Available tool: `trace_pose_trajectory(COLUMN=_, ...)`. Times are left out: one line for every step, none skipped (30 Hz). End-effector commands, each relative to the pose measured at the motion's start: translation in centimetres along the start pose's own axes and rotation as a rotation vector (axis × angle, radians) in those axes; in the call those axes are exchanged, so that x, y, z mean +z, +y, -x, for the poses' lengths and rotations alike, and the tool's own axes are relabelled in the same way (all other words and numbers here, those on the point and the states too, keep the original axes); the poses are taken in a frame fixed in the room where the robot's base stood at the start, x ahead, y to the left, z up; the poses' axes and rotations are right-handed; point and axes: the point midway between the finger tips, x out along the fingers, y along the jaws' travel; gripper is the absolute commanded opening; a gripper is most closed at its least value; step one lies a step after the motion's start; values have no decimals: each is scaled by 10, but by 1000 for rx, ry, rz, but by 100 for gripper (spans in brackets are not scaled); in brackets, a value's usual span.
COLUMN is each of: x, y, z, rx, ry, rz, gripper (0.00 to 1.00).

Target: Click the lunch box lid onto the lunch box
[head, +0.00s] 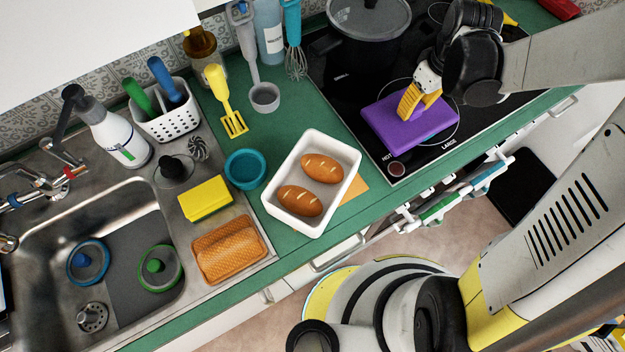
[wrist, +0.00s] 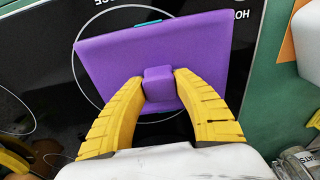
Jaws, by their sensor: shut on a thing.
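The purple lunch box lid (head: 420,125) is a flat rectangular slab with a block-shaped knob. It is over the black cooktop in the head view and fills the middle of the wrist view (wrist: 150,55). My gripper (head: 408,112) is shut on the lid's knob (wrist: 159,84), with one yellow finger on each side. I cannot tell whether the lid touches the cooktop. Small teal bits show at the lid's far and near edges in the wrist view. A white open box (head: 273,208) with two bread rolls, apparently the lunch box, stands on the green counter, left of the lid.
An orange napkin (head: 354,189) lies by the white box. A teal bowl (head: 246,169) and yellow sponge (head: 206,199) are to its left. A lidded pot (head: 369,18) stands at the cooktop's back. A whisk (head: 294,50) and yellow spatula (head: 225,105) are near the wall.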

Motion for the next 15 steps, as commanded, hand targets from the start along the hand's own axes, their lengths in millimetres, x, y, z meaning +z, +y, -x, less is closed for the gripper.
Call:
trace_pose_trajectory(x=0, y=0, z=0, rx=0, ry=0, rz=0, gripper=0)
trace_pose_trajectory(x=0, y=0, z=0, rx=0, ry=0, rz=0, gripper=0)
trace_pose_trajectory(x=0, y=0, z=0, rx=0, ry=-1, rz=0, gripper=0)
trace_pose_trajectory(x=0, y=0, z=0, rx=0, ry=-1, rz=0, gripper=0)
trace_pose_trajectory(x=0, y=0, z=1, rx=0, ry=-1, rz=0, gripper=0)
trace_pose_trajectory(x=0, y=0, z=3, rx=-1, ry=-1, rz=0, gripper=0)
trace_pose_trajectory(x=0, y=0, z=4, rx=-1, ry=-1, rz=0, gripper=0)
trace_pose_trajectory(x=0, y=0, z=6, rx=-1, ry=-1, rz=0, gripper=0)
trace_pose_trajectory(x=-1, y=0, z=8, rx=0, ry=-1, rz=0, gripper=0)
trace_pose_trajectory(x=-1, y=0, z=10, rx=0, ry=-1, rz=0, gripper=0)
trace_pose_trajectory(x=-1, y=0, z=13, rx=0, ry=-1, rz=0, gripper=0)
trace_pose_trajectory(x=-2, y=0, z=16, rx=0, ry=-1, rz=0, gripper=0)
trace_pose_trajectory(x=-2, y=0, z=18, rx=0, ry=-1, rz=0, gripper=0)
trace_pose_trajectory(x=-2, y=0, z=20, rx=0, ry=0, rz=0, gripper=0)
trace_pose_trajectory(x=-2, y=0, z=22, rx=0, ry=0, rz=0, gripper=0)
